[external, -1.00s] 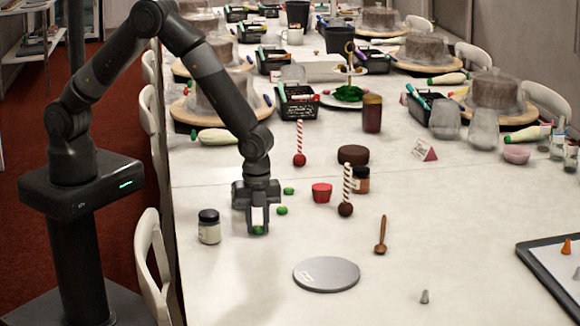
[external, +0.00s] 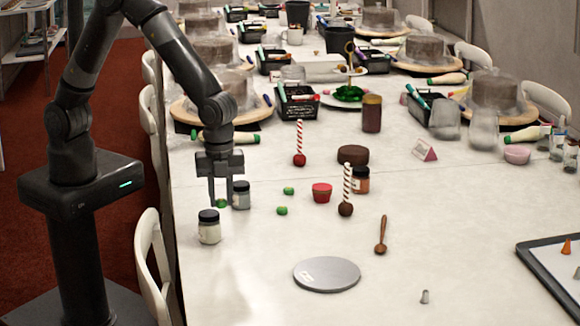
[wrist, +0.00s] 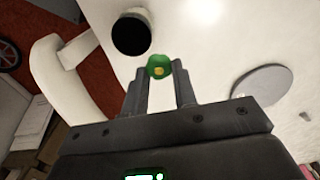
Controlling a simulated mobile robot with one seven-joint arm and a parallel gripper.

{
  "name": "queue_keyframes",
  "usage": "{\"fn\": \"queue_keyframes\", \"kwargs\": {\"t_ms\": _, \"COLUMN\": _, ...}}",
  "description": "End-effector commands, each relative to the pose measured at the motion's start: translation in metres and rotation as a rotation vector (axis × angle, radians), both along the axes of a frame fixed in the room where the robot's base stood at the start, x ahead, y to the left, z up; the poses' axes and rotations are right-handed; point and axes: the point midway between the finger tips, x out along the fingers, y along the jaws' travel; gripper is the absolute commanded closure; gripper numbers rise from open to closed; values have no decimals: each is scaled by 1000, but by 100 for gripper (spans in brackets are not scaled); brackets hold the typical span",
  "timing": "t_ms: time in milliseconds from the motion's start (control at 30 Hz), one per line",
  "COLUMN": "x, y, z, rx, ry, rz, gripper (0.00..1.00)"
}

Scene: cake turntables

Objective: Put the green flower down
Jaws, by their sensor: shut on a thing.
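My gripper (external: 221,204) is shut on the green flower (wrist: 158,67), which has a yellow centre. In the wrist view the flower sits between the two fingertips. In the external view the green flower (external: 222,204) shows small at the fingertips, behind a dark-lidded jar. I cannot tell from these views whether the flower touches the table. Two other small green pieces, one nearer (external: 282,211) and one farther (external: 289,191), lie on the table to the right of my gripper.
A dark-lidded jar (external: 209,228) stands just in front of my gripper, and another jar (external: 241,195) close to its right. A red cup (external: 322,193), cake pops and a grey disc (external: 326,274) stand farther right.

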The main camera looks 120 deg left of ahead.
Motion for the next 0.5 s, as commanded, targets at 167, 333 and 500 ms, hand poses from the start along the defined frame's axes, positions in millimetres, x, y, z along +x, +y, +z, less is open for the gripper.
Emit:
{"fn": "queue_keyframes", "kwargs": {"t_ms": 167, "x": 2, "y": -13, "z": 8, "rx": 0, "ry": 0, "rz": -1, "gripper": 95}}
{"fn": "queue_keyframes", "kwargs": {"t_ms": 333, "x": 31, "y": -22, "z": 11, "rx": 0, "ry": 0, "rz": -3, "gripper": 95}}
{"fn": "queue_keyframes", "kwargs": {"t_ms": 500, "x": 78, "y": -35, "z": 14, "rx": 1, "ry": -1, "rz": -5, "gripper": 95}}
